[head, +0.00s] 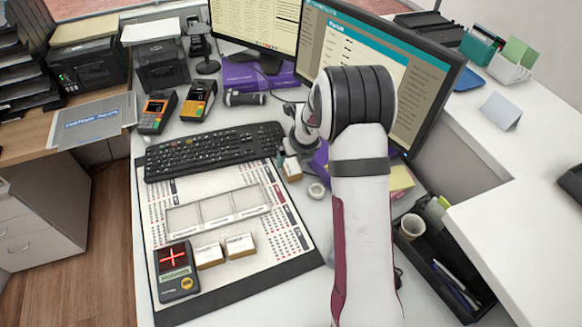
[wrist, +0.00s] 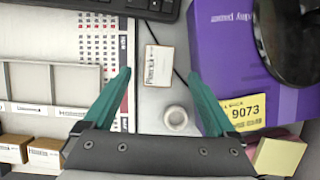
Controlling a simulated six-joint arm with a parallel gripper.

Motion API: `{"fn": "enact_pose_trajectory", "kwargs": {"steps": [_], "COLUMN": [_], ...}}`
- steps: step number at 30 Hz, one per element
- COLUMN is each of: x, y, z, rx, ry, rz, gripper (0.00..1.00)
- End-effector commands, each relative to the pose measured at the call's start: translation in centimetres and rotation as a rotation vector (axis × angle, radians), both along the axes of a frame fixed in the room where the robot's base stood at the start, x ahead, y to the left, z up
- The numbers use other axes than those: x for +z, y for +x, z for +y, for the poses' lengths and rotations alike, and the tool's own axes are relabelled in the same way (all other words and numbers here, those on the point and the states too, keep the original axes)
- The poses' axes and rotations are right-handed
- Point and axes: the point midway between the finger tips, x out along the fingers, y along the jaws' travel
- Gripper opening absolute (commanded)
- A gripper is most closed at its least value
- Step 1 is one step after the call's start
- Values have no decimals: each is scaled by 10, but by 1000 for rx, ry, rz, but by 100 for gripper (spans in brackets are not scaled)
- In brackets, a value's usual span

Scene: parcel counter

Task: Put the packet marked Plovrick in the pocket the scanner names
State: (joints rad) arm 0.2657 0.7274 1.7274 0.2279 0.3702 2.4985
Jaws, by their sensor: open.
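A small box-like packet (head: 292,168) with a white top and tan sides lies near the right end of the keyboard. In the wrist view this packet (wrist: 159,66) has sideways print starting with what looks like "P"; the rest is hard to read. My gripper (wrist: 159,74) is open and empty, its green fingers on either side of the packet in that view. Two similar packets (head: 209,256) (head: 240,245) lie beside the scanner (head: 176,270). Its screen shows a red plus sign above a greenish text strip. A tray of three pockets (head: 217,219) lies on the mat, labels too small to read.
The keyboard (head: 215,150) lies behind the tray. A roll of tape (head: 316,190) is close to the packet, near my right finger. A purple box (wrist: 225,60) stands right of it. Monitors (head: 420,90) stand behind; a black organiser (head: 440,270) is at right.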

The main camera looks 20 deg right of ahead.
Motion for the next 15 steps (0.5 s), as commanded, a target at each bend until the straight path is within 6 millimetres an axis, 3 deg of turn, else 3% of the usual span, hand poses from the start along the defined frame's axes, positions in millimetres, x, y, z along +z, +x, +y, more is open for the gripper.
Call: {"fn": "enact_pose_trajectory", "kwargs": {"steps": [7, 15], "x": [-44, -50], "y": [11, 15], "z": [1, 1], "rx": [0, 0], "ry": [1, 1], "rz": [3, 1], "gripper": [91, 91]}}
